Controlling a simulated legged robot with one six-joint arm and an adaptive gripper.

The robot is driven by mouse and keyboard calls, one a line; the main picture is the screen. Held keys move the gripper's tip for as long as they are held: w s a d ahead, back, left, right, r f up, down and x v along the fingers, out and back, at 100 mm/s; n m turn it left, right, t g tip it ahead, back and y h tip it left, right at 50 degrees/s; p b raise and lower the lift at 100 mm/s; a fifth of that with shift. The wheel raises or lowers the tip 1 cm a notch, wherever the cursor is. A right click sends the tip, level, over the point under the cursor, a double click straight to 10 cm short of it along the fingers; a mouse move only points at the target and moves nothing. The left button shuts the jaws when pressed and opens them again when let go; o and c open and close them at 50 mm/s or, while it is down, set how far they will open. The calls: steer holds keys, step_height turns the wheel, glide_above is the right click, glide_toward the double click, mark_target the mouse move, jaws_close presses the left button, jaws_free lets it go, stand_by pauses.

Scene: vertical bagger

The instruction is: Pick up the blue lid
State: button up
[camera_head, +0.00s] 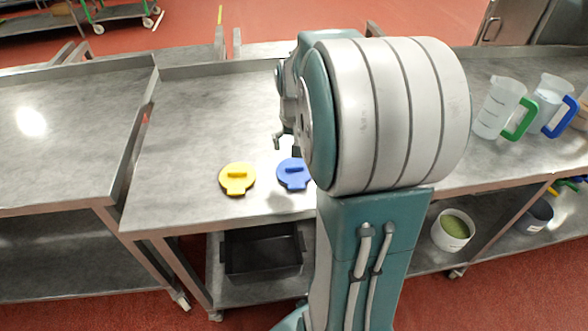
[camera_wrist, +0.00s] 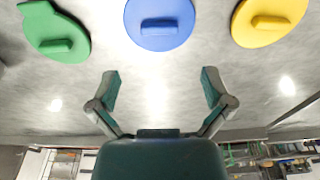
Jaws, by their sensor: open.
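The blue lid (camera_head: 293,174) lies flat on the metal table, right of the yellow lid, partly hidden by my arm in the head view. In the wrist view the blue lid (camera_wrist: 160,22) is at the top centre, with its raised grip bar showing and its top edge cut off. My gripper (camera_wrist: 160,80) is open and empty, its two fingers spread apart below the blue lid in that picture and not touching it. In the head view my gripper (camera_head: 279,141) shows only in part beside my arm.
The yellow lid (camera_head: 237,178) lies left of the blue one in the head view. A green lid (camera_wrist: 55,32) shows in the wrist view. Clear jugs with green (camera_head: 497,108) and blue handles (camera_head: 549,103) stand at the right. The table (camera_head: 180,130) is bare at the left.

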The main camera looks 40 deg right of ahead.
mark_target(294, 168)
steer(key=f, duration=0.3)
steer(key=shift+w+a+f, duration=0.15)
steer(key=shift+a+f, duration=0.2)
steer(key=shift+f, duration=0.05)
steer(key=f, duration=0.2)
steer(key=d+f, duration=0.1)
steer(key=f, duration=0.1)
steer(key=shift+w+d+f, duration=0.1)
steer(key=shift+d+f, duration=0.05)
steer(key=shift+f, duration=0.15)
steer(key=shift+a, duration=0.2)
steer(key=c, duration=0.9)
